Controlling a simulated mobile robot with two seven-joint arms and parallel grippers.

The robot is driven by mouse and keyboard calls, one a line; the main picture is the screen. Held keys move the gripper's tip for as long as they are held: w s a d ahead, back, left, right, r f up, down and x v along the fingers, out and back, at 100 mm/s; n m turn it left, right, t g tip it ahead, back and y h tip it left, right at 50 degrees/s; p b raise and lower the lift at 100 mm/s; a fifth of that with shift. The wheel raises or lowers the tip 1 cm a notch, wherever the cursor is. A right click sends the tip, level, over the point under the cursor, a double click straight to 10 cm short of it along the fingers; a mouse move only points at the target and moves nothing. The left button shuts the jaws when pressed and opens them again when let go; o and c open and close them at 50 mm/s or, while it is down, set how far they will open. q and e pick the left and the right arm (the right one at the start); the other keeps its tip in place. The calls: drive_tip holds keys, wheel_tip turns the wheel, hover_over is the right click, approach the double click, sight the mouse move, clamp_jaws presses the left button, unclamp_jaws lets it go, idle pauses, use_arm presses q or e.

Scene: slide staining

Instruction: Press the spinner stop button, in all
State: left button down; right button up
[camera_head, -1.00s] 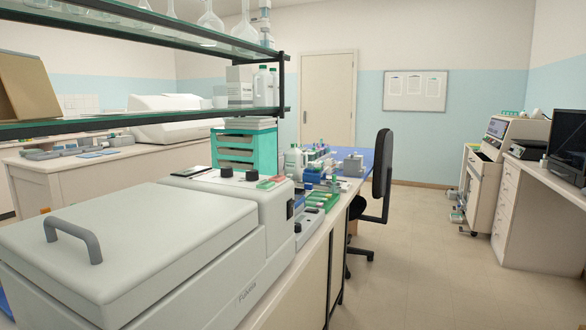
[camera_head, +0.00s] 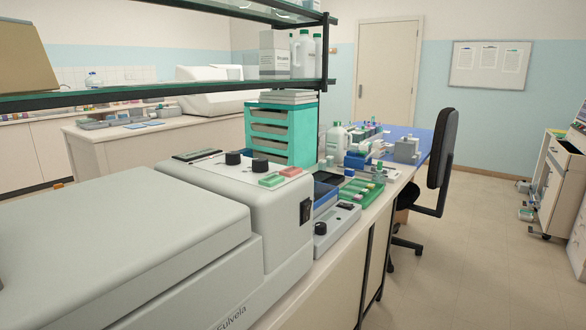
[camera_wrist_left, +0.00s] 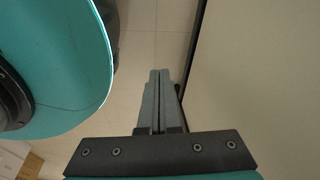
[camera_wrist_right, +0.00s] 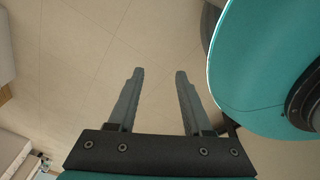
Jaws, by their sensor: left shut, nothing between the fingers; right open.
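A large grey benchtop machine (camera_head: 110,225) with a broad flat lid stands in the foreground of the head view. Its raised end carries two black knobs (camera_head: 247,160) and a dark rocker switch (camera_head: 306,211) on the side. A small grey unit (camera_head: 333,226) with one black knob sits beside it at the bench edge. I cannot tell which thing is the spinner, and no stop button can be made out. My left gripper (camera_wrist_left: 160,74) is shut and empty above the floor beside a pale panel. My right gripper (camera_wrist_right: 159,76) is open and empty above the floor. Neither shows in the head view.
A glass shelf (camera_head: 180,91) with bottles hangs over the bench. A teal drawer unit (camera_head: 282,112) and a green rack (camera_head: 358,192) stand beyond the machine. A black chair (camera_head: 441,150) is by the bench's far end.

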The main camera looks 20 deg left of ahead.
use_arm(q)
drive_tip(key=w+d+r+m+t+h+p, duration=0.15)
drive_tip(key=w+d+r+p, duration=0.25)
drive_tip(key=w+r+p, duration=1.25)
drive_tip(key=w+d+r+m+t+h+p, duration=0.15)
drive_tip(key=w+d+r+p, duration=0.4)
drive_tip(key=r, duration=2.15)
drive_tip(key=w+d+r+m+t+p, duration=0.25)
drive_tip(key=w+r+p, duration=0.85)
drive_tip(key=r, duration=1.1)
drive_tip(key=w+a+r+m+p, duration=0.1)
drive_tip(key=w+a+r+m, duration=0.1)
drive_tip(key=w+r, duration=0.6)
drive_tip(key=w+a+r+m+t+p, duration=0.1)
drive_tip(key=w+a+r+m, duration=0.1)
drive_tip(key=w+a+r, duration=0.2)
drive_tip(key=w+r, duration=0.3)
drive_tip(key=r, duration=0.5)
drive_tip(key=shift+w+a+r+p, duration=0.15)
drive_tip(key=shift+w+p, duration=0.15)
drive_tip(key=shift+w, duration=0.05)
use_arm(e)
drive_tip(key=s+a+r, duration=0.2)
drive_tip(key=r, duration=1.5)
drive_tip(key=s+a+r+g, duration=0.1)
drive_tip(key=s+a+r, duration=0.1)
drive_tip(key=r, duration=1.6)
drive_tip(key=shift+s+a+y, duration=0.35)
drive_tip(key=shift+s+y, duration=0.05)
drive_tip(key=shift+s, duration=0.3)
